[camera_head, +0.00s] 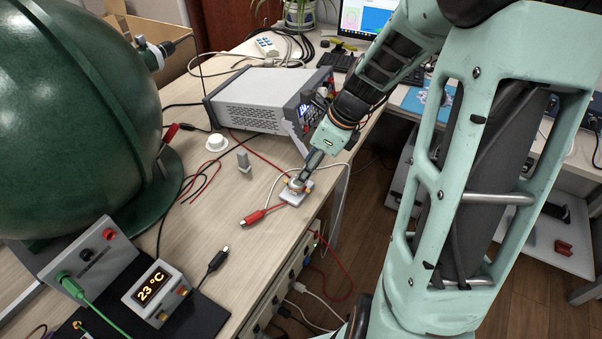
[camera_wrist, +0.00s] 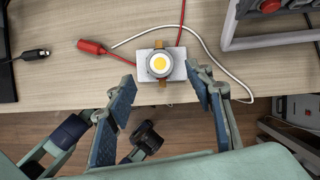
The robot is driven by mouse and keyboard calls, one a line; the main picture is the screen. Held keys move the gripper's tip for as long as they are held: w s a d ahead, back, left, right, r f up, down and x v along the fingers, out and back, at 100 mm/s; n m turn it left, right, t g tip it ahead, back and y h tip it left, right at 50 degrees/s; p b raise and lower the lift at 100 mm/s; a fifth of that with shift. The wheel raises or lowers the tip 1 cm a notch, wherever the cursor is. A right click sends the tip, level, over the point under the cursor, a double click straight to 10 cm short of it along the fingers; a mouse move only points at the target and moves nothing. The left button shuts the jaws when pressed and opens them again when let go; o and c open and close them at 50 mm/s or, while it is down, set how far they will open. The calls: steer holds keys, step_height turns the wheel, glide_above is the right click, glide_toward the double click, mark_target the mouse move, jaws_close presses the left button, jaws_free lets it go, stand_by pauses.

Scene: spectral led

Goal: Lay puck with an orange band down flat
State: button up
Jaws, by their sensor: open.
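A white round puck with a yellow centre (camera_wrist: 159,64) shows in the wrist view. Orange-brown strips (camera_wrist: 161,83) stick out above and below it. It sits face up on a small white plate (camera_wrist: 143,62) on the table, near the edge. In the head view the plate (camera_head: 296,196) lies under my gripper (camera_head: 303,177), which partly hides the puck. My gripper (camera_wrist: 160,78) is open in the wrist view, one finger to each side of the plate. I see no clear contact between fingers and puck.
A red clip lead (camera_head: 256,216) lies left of the plate, and a white wire (camera_wrist: 205,48) loops around its right. A grey instrument (camera_head: 262,101) stands behind. A small grey block (camera_head: 243,160) and a white round piece (camera_head: 217,142) stand left. The table edge is close.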

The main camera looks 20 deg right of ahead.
steer(key=v, duration=0.6)
steer(key=shift+r+p, duration=0.15)
steer(key=shift+p, duration=0.25)
steer(key=shift+d, duration=0.1)
